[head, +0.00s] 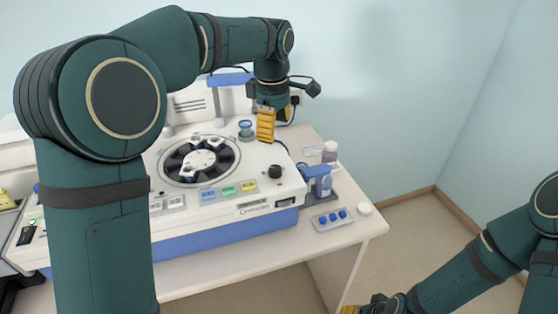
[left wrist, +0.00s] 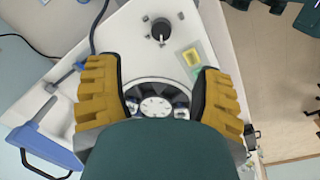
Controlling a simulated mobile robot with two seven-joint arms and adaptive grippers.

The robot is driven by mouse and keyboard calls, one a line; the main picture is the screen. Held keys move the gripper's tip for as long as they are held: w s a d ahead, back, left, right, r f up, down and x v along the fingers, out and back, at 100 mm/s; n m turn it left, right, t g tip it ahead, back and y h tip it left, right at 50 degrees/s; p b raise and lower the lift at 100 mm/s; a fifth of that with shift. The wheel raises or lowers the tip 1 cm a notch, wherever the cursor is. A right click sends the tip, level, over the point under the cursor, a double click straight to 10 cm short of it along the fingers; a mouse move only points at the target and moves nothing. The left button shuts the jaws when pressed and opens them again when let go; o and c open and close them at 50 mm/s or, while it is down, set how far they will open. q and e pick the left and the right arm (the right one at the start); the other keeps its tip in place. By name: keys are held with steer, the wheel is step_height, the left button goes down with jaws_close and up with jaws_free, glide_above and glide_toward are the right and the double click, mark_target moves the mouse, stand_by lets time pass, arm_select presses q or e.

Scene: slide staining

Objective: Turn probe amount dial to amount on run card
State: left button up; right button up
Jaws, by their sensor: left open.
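A black dial (head: 275,172) stands on the right part of the white machine's top (head: 240,200). In the left wrist view the dial (left wrist: 160,30) has a light pointer mark, but its scale is too small to read. My left gripper (head: 265,138) points down above the machine, behind the dial in the head view. In the left wrist view its two yellow fingers (left wrist: 160,70) are spread and empty, with the dial beyond their tips. My right gripper (head: 350,309) shows only a yellow bit at the bottom edge. I cannot make out a readable run card.
A dark carousel (head: 198,162) is set in the machine's top, with a teal-topped vial (head: 246,130) behind it. A tray with blue knobs (head: 332,218) and a bottle (head: 330,151) stand to the right.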

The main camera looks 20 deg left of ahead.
mark_target(276, 168)
arm_select(q)
steer(key=f+b, duration=0.1)
steer(key=f, duration=1.2)
steer(key=shift+w+f+b, duration=0.2)
steer(key=shift+b, duration=0.15)
jaws_close()
